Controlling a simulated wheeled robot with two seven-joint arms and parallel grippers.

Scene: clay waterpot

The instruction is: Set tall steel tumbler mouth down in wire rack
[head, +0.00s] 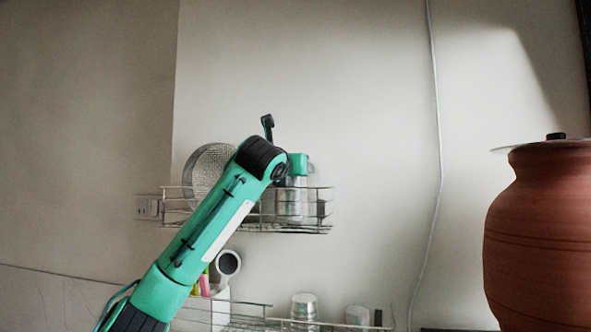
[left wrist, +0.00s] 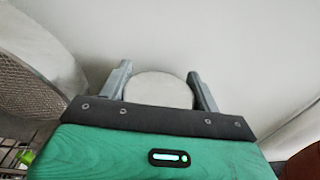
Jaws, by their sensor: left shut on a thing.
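The tall steel tumbler (head: 289,206) stands upright inside the upper wire rack (head: 262,231), towards its right end, behind the front wires. My left gripper (head: 292,181) comes down over its top and is shut on it. In the left wrist view, the tumbler's round pale end (left wrist: 160,89) lies between the two grey fingers of my left gripper (left wrist: 159,80). That end looks flat and closed, like a base facing up. The tumbler's lower end is partly hidden by the wires, so I cannot tell whether it touches the rack floor. My right gripper is not in view.
A perforated round steel strainer (head: 207,165) leans in the rack's left part. Below are a lower wire rack (head: 250,322), steel cups (head: 304,306) and a white cup-like thing (head: 228,263). A large clay pot (head: 538,235) stands at the right. The wall between is clear except for a cable (head: 437,130).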

